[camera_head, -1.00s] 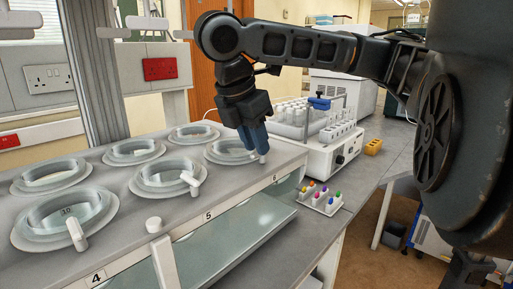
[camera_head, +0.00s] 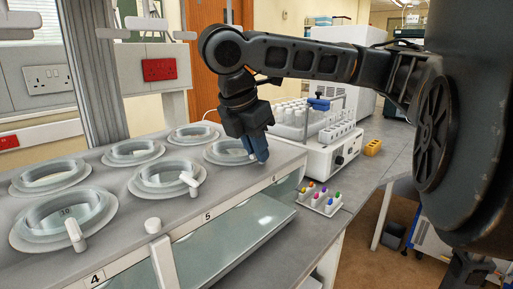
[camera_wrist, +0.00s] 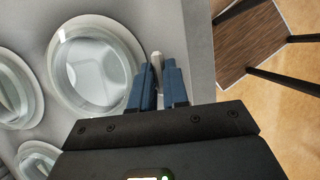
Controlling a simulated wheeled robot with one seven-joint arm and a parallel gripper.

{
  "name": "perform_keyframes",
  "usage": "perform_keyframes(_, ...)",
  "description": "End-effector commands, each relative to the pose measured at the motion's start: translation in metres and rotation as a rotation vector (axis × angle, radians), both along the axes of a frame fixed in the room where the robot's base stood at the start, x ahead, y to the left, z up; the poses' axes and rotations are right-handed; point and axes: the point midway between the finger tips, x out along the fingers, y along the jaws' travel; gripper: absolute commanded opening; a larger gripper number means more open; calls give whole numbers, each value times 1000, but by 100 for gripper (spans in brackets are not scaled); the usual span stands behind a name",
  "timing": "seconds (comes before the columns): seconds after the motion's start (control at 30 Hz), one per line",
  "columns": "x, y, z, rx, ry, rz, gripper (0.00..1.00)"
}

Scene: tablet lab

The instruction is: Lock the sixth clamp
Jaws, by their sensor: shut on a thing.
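The sixth clamp (camera_wrist: 157,62) is a small white lever at the rim of the sixth vessel (camera_head: 224,154), the round glass-lidded opening nearest the far right corner of the bath. In the wrist view the same vessel (camera_wrist: 70,58) lies left of the clamp. My gripper (camera_wrist: 160,72) has its blue fingers on both sides of the clamp, shut on it. In the head view my gripper (camera_head: 262,156) points down at the vessel's right side and hides most of the clamp. Other clamps, such as the fifth clamp (camera_head: 190,180), show as white levers on their rims.
A white machine with bottles (camera_head: 318,150) stands close behind my gripper. A small rack with coloured caps (camera_head: 320,199) sits on the bench to the right.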

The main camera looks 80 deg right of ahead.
Motion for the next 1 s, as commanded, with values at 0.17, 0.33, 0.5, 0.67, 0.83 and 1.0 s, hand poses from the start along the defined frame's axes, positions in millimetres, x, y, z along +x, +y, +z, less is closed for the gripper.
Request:
perform_keyframes(0.17, 1, 0, 2, 1, 1, -23, 0)
perform_keyframes(0.33, 2, -1, 4, 1, 1, -98, 0)
perform_keyframes(0.5, 3, -2, 6, 1, 2, -224, 0)
perform_keyframes(0.67, 5, -4, 6, 1, 2, -363, 0)
perform_keyframes(0.83, 6, -6, 5, 1, 2, -505, 0)
perform_keyframes(1.0, 7, -8, 3, 0, 0, -625, 0)
